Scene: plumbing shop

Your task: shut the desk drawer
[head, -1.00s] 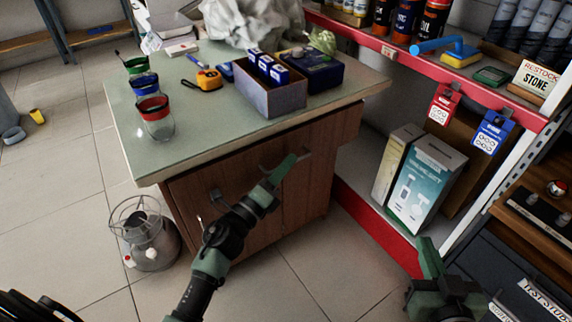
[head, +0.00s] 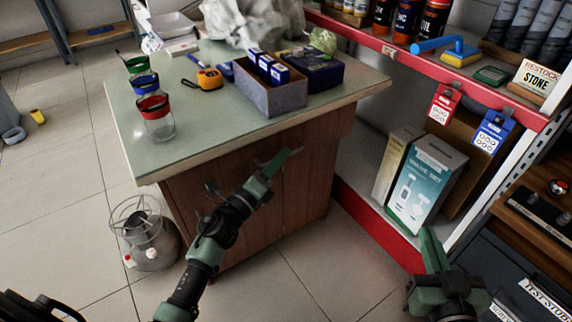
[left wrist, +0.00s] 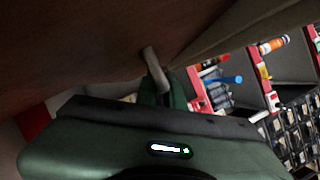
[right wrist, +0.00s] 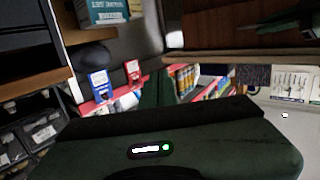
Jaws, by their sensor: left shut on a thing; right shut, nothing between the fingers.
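The desk (head: 215,140) has a pale green top and a brown wooden front. The drawer front (head: 235,180) lies under the overhanging top and looks close to flush; I cannot make out whether a small gap is left. My left gripper (head: 283,160) is at the drawer front, shut on the grey drawer handle, part of which it hides. The handle also shows in the left wrist view (left wrist: 152,62), at the fingertips against the brown panel. My right gripper (head: 430,250) is shut and empty, low at the right by the red-edged shelf, away from the desk.
On the desk stand several glass jars, such as one with a red rim (head: 155,117), an orange tape measure (head: 209,79) and an open box (head: 270,92). A round metal heater (head: 145,240) stands on the floor left of the desk. A red shelf (head: 440,70) stands right.

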